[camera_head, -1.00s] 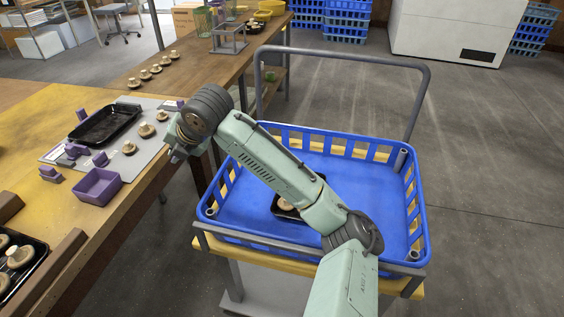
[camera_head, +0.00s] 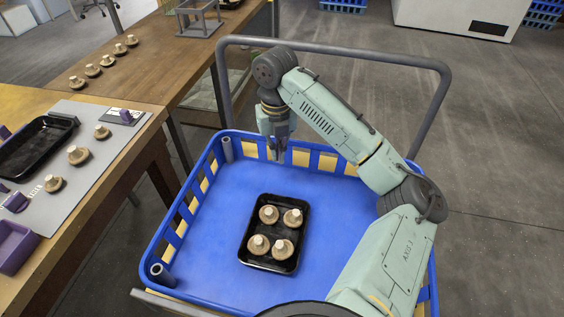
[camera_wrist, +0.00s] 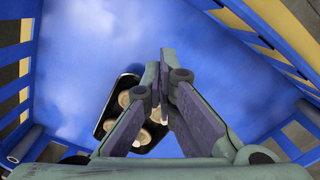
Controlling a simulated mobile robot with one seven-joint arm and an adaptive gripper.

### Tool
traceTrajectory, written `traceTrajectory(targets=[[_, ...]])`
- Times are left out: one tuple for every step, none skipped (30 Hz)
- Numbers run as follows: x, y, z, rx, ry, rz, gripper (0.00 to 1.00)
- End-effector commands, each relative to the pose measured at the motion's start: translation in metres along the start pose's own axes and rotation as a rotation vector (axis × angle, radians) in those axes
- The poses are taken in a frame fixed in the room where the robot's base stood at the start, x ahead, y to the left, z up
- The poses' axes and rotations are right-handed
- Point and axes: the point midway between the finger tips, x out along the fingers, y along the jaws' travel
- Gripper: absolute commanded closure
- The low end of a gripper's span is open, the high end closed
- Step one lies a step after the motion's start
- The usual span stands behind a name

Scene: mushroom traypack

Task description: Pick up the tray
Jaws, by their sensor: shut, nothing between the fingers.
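A black tray (camera_head: 276,231) holding several brown mushrooms lies flat inside the blue crate (camera_head: 215,250). In the wrist view the tray (camera_wrist: 126,82) is partly hidden behind my fingers. My gripper (camera_head: 280,157) hangs pointing down over the back part of the crate, beyond the tray's far edge and apart from it. In the wrist view its fingers (camera_wrist: 161,70) meet at the tips with nothing between them. A second black tray (camera_head: 38,148), empty, lies on the grey mat on the table at left.
The crate sits on a cart with a grey handle (camera_head: 436,95) behind my arm. The wooden table at left holds a grey mat (camera_head: 92,165), loose mushrooms (camera_head: 78,155) and a purple box (camera_head: 14,245). The crate floor around the tray is clear.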

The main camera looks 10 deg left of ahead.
Motion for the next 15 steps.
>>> traceTrajectory(targets=[[0.006,0.000,-0.001,0.000,0.002,0.002,1.00],[0.011,0.001,-0.001,0.000,0.003,0.003,1.00],[0.018,0.001,-0.001,0.000,0.003,0.002,1.00],[0.023,0.001,-0.001,0.001,0.002,0.002,1.00],[0.029,0.001,-0.001,0.001,0.002,0.002,1.00],[0.037,0.001,-0.001,0.001,0.003,0.003,1.00],[0.044,0.001,-0.001,0.001,0.002,0.003,1.00],[0.051,0.000,-0.001,0.001,0.003,0.002,1.00],[0.059,0.001,-0.001,0.001,0.002,0.003,1.00],[0.066,0.001,-0.001,0.001,0.003,0.002,1.00],[0.072,0.001,-0.001,0.001,0.001,0.003,1.00],[0.081,0.001,-0.001,0.002,0.002,0.002,1.00],[0.086,0.001,0.000,0.003,0.001,0.002,1.00],[0.092,0.001,0.000,0.002,0.001,0.002,1.00],[0.093,0.000,-0.005,0.002,-0.001,0.002,1.00]])
